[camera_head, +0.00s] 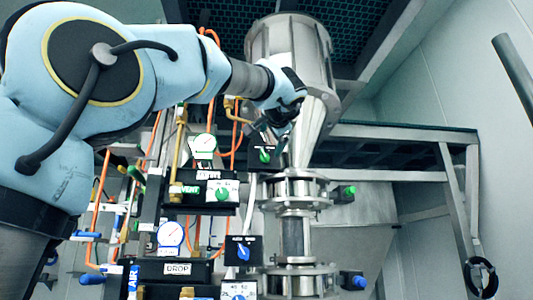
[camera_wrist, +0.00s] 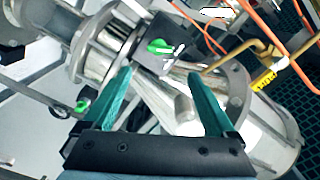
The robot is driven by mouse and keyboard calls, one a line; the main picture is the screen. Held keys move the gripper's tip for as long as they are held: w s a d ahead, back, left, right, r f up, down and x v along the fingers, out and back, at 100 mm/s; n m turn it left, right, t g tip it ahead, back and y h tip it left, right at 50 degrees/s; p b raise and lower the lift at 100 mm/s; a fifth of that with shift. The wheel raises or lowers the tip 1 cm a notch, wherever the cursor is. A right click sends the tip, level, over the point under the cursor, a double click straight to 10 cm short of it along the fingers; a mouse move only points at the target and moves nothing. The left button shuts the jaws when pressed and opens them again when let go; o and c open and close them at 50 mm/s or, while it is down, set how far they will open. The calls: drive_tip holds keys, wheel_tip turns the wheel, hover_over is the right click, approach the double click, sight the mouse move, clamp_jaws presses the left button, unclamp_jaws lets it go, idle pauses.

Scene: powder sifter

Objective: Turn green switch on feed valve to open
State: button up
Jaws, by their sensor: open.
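A green switch (camera_head: 265,155) sits on a black box beside the steel cone of the hopper. In the wrist view the same kind of green switch (camera_wrist: 160,46) shows on a black box (camera_wrist: 150,64), with small white marks too blurred to read. My gripper (camera_wrist: 159,77) is open and empty. Its two teal fingers point toward the box, with the switch beyond and between the fingertips, apart from them. In the head view my wrist hangs just above and right of the box, and the fingers are mostly hidden.
A second green knob (camera_head: 222,194) sits on a panel labelled VENT, lower left. A blue switch (camera_head: 243,251) is below. The steel hopper (camera_head: 290,50) and flanged pipe (camera_head: 295,190) stand close by. Orange hoses (camera_wrist: 205,35) and brass piping (camera_wrist: 240,52) run near the box.

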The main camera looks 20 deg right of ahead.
sight(266, 154)
drive_tip(key=shift+p+x, duration=2.9)
drive_tip(key=shift+x, duration=2.2)
drive_tip(key=shift+a+f, duration=0.1)
drive_tip(key=shift+f, duration=0.05)
drive_tip(key=shift+c, duration=0.2)
drive_tip(key=c, duration=1.3)
